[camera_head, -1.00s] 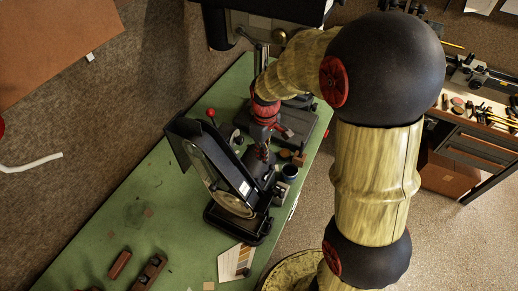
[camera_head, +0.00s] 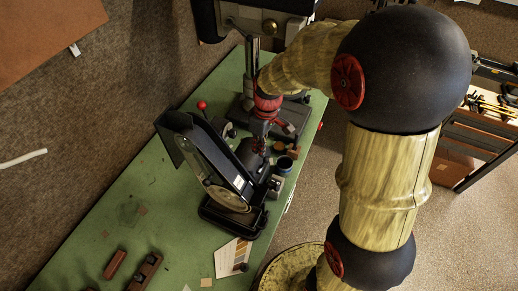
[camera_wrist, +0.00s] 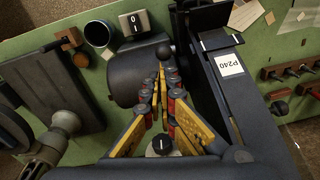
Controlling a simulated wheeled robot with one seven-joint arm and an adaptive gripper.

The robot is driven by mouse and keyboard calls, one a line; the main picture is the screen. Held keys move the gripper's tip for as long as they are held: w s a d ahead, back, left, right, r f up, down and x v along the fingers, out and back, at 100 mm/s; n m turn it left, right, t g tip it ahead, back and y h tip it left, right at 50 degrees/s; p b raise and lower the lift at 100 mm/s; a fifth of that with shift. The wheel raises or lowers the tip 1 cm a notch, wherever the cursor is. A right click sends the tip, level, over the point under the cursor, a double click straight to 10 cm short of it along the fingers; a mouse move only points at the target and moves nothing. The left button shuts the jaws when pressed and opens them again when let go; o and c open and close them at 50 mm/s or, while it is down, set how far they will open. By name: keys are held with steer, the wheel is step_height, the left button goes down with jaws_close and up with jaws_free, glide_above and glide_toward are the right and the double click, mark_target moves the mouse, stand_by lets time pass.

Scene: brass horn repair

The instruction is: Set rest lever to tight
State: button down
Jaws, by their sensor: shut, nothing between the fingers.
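The sanding machine (camera_head: 205,165) stands on the green bench, with a tilted dark housing and a round disc on its near side. In the wrist view its long dark arm (camera_wrist: 215,85) carries a P240 label. A black ball knob (camera_wrist: 166,50), possibly the rest lever's end, sits beside this arm. My gripper (camera_wrist: 165,80) is shut and empty, its tips just short of the knob in the picture; I cannot tell whether they touch it. In the head view my gripper (camera_head: 258,146) is low beside the machine's dark cylinder, its tips partly hidden. No tight marking is readable.
A dark cup (camera_head: 284,166) and a switch box marked 0 and 1 (camera_wrist: 134,23) stand close by. A red-ball lever (camera_head: 201,105) rises behind the machine. A column stand (camera_head: 250,75) is at the back.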

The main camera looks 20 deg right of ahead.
steer(key=shift+s+d+t+b, duration=0.2)
steer(key=shift+s+t+b, duration=0.1)
steer(key=shift+b, duration=0.25)
steer(key=s+d+f+t+y+b, duration=0.3)
steer(key=s+d+t+y+b, duration=0.1)
steer(key=b, duration=2)
steer(key=shift+s+d+t+y, duration=0.45)
steer(key=shift+t+y, duration=0.25)
steer(key=shift+y, duration=0.3)
steer(key=shift+s+d+b, duration=0.15)
steer(key=shift+b, duration=0.55)
steer(key=s+d+r+p, duration=0.1)
steer(key=d+r, duration=0.1)
steer(key=r, duration=0.3)
steer(key=s+d+r+p, duration=0.2)
steer(key=d+r, duration=0.1)
steer(key=r, duration=0.1)
steer(key=shift+s+d+r, duration=0.15)
steer(key=shift+s+r, duration=0.1)
steer(key=shift+r, duration=0.1)
